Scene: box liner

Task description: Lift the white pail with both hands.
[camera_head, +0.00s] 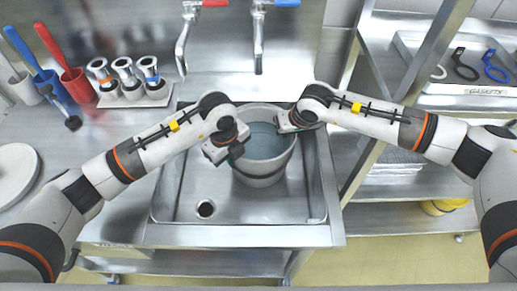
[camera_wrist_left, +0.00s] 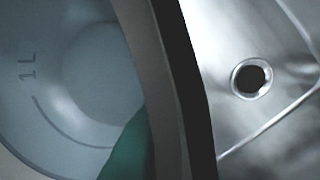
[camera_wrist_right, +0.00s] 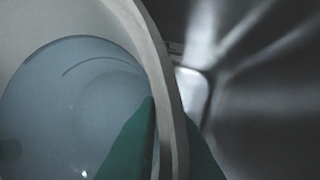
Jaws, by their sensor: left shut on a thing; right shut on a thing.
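The white pail (camera_head: 258,181) stands upright in the steel sink in the head view, with bluish liquid inside. My left gripper (camera_head: 233,150) is shut on the pail's left rim. In the left wrist view the pail's wall (camera_wrist_left: 160,80) runs close in front of the camera, with one green fingertip (camera_wrist_left: 128,150) inside. My right gripper (camera_head: 290,127) is shut on the right rim. In the right wrist view the rim (camera_wrist_right: 160,70) passes between two green fingers (camera_wrist_right: 165,145). Whether the pail's base touches the sink floor is hard to tell.
The sink (camera_head: 205,235) has a round drain (camera_head: 206,209) left of the pail. Two taps (camera_head: 183,50) (camera_head: 258,45) hang above the back. Brushes in cups and a rack of metal fittings (camera_head: 130,90) stand at left. A steel shelf (camera_head: 410,215) stands at right.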

